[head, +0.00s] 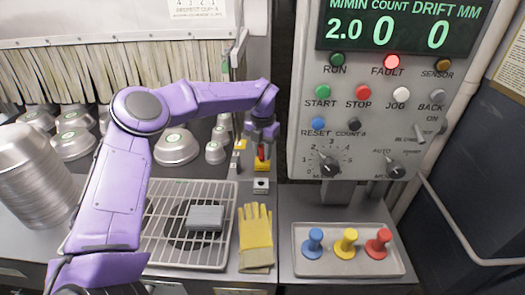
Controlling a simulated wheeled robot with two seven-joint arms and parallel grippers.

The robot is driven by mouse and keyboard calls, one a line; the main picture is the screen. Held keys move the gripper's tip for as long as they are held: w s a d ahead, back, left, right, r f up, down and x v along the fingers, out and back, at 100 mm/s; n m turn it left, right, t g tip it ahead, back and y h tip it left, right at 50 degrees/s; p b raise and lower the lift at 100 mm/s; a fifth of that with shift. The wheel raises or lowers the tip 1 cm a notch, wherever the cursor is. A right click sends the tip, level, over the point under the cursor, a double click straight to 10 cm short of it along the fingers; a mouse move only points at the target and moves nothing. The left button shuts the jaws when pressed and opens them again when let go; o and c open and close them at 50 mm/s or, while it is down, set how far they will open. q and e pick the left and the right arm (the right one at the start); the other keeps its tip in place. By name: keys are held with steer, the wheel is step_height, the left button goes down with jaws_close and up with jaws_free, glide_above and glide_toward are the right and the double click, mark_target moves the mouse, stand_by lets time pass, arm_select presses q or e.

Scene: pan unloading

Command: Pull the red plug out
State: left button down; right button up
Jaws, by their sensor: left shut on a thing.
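The red plug (261,152) shows as a small red piece directly under my left gripper (261,143), above a small yellow block (261,165). My purple left arm reaches in from the left and bends down to it. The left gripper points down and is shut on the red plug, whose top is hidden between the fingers. The plug looks upright and appears to be still at the yellow block; I cannot tell how deep it sits. My right gripper is not in view.
A wire rack (160,222) with a grey block (205,218) and yellow gloves (256,238) lie in front. A tray (350,268) holds blue, yellow and red pegs at right. Metal pans (176,148) stand behind my arm. A control panel (375,100) rises at right, its red FAULT lamp lit.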

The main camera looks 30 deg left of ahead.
arm_select(q)
steer(key=shift+r, duration=0.25)
steer(key=shift+r+p, duration=1.7)
steer(key=shift+r, duration=0.3)
